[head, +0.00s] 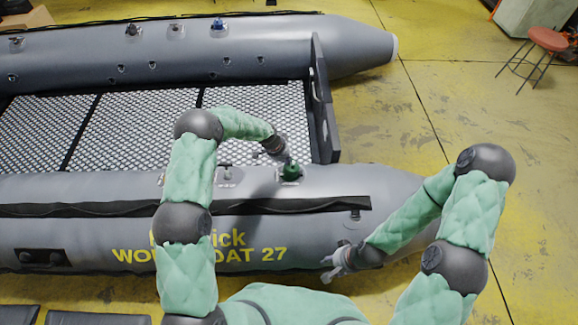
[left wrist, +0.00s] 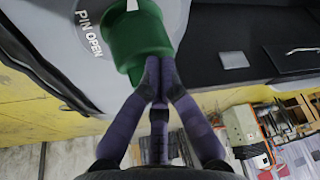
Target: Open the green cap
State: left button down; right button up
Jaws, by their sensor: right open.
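The green cap (head: 291,171) sits on a valve on top of the boat's near grey tube. In the left wrist view the green cap (left wrist: 138,40) is large, beside a grey disc (left wrist: 88,28) lettered "PIN OPEN". My left gripper (head: 279,149) is just behind the cap. In the left wrist view its fingertips (left wrist: 158,70) are together at the cap's edge, with nothing visible between them; whether they touch it I cannot tell. My right gripper (head: 335,265) is open and empty, low by the near side of the tube.
The boat's near tube (head: 100,195) has a black strip and yellow lettering. The far tube (head: 300,40) carries a blue cap (head: 219,26). A dark transom (head: 322,110) stands right of the patterned floor. A red stool (head: 548,39) is at the far right; yellow floor there is open.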

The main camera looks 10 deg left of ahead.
aim_at(294, 164)
pick_arm(q)
jog(key=shift+s+d+f, duration=0.25)
jog(key=shift+d+f, duration=0.05)
jog(key=shift+d, duration=0.4)
jog(key=shift+s+d+f, duration=0.25)
jog(key=shift+d, duration=0.5)
jog(key=shift+w+d+r, duration=0.2)
jog(key=shift+d+r, duration=0.05)
jog(key=shift+d, duration=0.15)
jog(key=shift+a+g, duration=0.15)
jog(key=shift+g, duration=0.15)
jog(key=shift+a+r+p, duration=0.4)
jog(key=shift+a+r, duration=0.05)
jog(key=shift+a, duration=0.35)
jog(key=shift+w+a+r+p, duration=0.15)
jog(key=shift+a+r+p, duration=0.1)
jog(key=shift+a+r, duration=0.5)
jog(key=shift+w+a+r+p, duration=0.15)
jog(key=shift+a+r+p, duration=0.1)
jog(key=shift+a+r, duration=0.5)
jog(key=shift+a+r+p, duration=0.3)
jog(key=shift+a+r, duration=0.45)
jog(key=shift+a, duration=0.2)
